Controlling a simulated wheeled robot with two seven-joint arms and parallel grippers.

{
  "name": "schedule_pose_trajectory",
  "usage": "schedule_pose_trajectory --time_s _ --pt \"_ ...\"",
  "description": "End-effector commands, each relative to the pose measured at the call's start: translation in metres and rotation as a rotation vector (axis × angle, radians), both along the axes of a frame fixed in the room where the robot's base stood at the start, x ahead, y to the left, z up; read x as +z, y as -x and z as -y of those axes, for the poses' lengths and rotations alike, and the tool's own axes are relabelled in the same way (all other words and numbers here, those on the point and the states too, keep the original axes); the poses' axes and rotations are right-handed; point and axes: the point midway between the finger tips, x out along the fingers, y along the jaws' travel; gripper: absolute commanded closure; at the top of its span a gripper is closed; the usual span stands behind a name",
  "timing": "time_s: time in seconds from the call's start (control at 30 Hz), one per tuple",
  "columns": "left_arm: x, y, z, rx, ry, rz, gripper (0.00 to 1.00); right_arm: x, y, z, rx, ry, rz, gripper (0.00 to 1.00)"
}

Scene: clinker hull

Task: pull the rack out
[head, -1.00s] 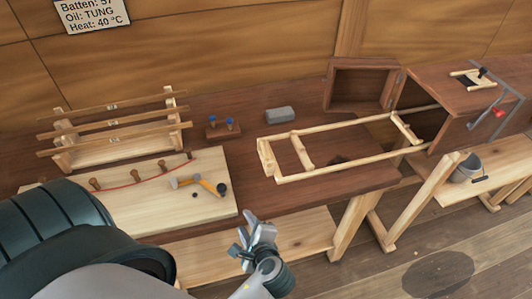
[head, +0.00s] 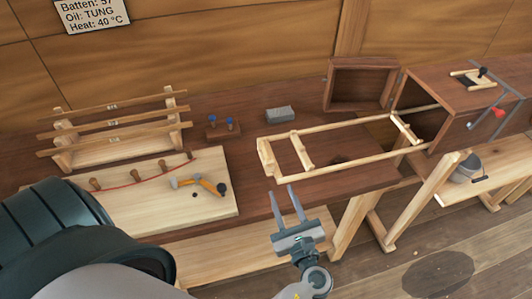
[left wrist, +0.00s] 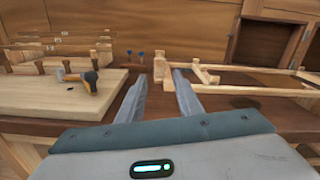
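The rack (head: 330,176) is a pale wooden frame with long rails and crossbars. It reaches left out of the open dark wooden box (head: 452,112) over the bench, its right end at the box mouth. In the left wrist view the rack (left wrist: 250,91) lies ahead and to the right, its end bar (left wrist: 163,72) just beyond the fingertips. My right gripper is not seen.
A pale board (head: 130,205) with pegs, a red line and a hammer (head: 198,184) lies left. Behind stand a batten stand (head: 115,152), a blue-topped peg block (head: 222,128) and a grey block (head: 280,114). The box's door (head: 360,85) is open. A grey pot (head: 467,167) sits right.

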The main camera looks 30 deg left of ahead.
Motion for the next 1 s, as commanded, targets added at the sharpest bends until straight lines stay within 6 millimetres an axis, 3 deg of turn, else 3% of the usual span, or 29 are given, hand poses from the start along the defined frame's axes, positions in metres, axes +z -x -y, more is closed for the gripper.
schedule_pose_trajectory --time_s 0.37,1.0 --pt "0.000 -0.019 -0.023 0.002 -0.001 0.003 0.68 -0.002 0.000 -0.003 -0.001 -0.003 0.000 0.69" --pt "-0.001 -0.092 -0.107 0.001 0.000 0.003 0.68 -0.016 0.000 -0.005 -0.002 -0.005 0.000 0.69"
